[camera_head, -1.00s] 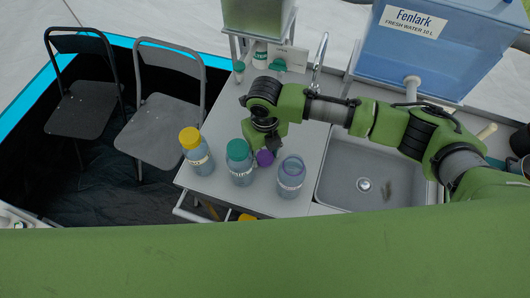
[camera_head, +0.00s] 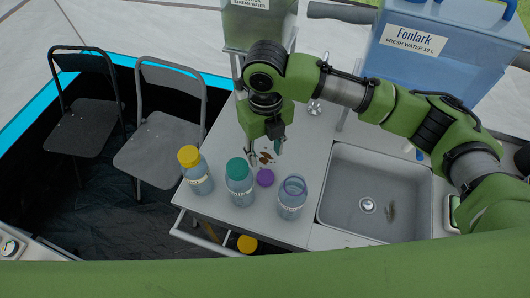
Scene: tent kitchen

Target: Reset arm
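My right gripper (camera_head: 265,150) hangs fingers-down over the counter. Its fingers look apart, with nothing between them. A purple cap (camera_head: 265,178) lies on the counter just below and in front of it, apart from the fingers. A clear bottle with a purple rim and no cap (camera_head: 291,200) stands to the cap's right. A teal-capped bottle (camera_head: 239,185) and a yellow-capped bottle (camera_head: 195,172) stand upright to its left. My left gripper is not in view.
A sink (camera_head: 375,195) is set in the counter (camera_head: 310,150) at right. A blue water tank (camera_head: 430,50) and a stream-water container (camera_head: 258,22) stand behind. Two folding chairs, one grey (camera_head: 165,125) and one dark (camera_head: 85,120), stand at left. Small brown bits lie near the gripper.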

